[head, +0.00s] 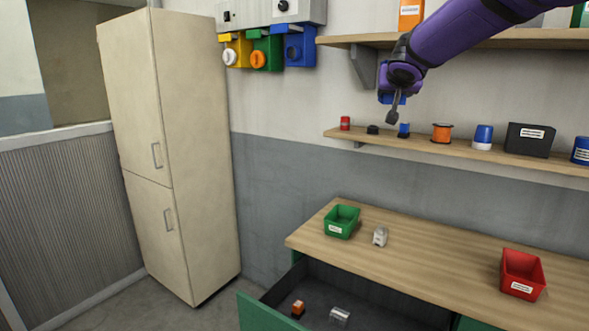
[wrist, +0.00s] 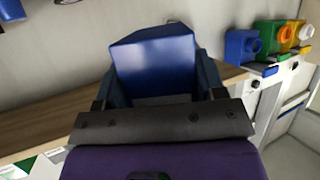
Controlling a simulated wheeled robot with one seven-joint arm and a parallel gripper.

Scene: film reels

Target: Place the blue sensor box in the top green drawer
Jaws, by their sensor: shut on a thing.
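My gripper (head: 392,104) is up in front of the wall, near the lower shelf in the head view. In the wrist view my gripper (wrist: 158,84) is shut on a blue box (wrist: 152,55), with a finger on each side of it. In the head view only a bit of blue shows at the gripper; the rest is hidden. The green drawer (head: 262,316) under the tabletop is pulled open at the lower left of the bench. Inside it lie an orange-and-black item (head: 298,308) and a silver cylinder (head: 340,316). The gripper is well above the drawer.
The lower shelf (head: 460,151) holds several small items, including a black box (head: 529,140). An upper shelf (head: 510,36) is beside my arm. The wooden bench top (head: 430,252) carries a green bin (head: 342,221), a silver part (head: 380,236) and a red bin (head: 522,274). A tall cabinet (head: 170,150) stands left.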

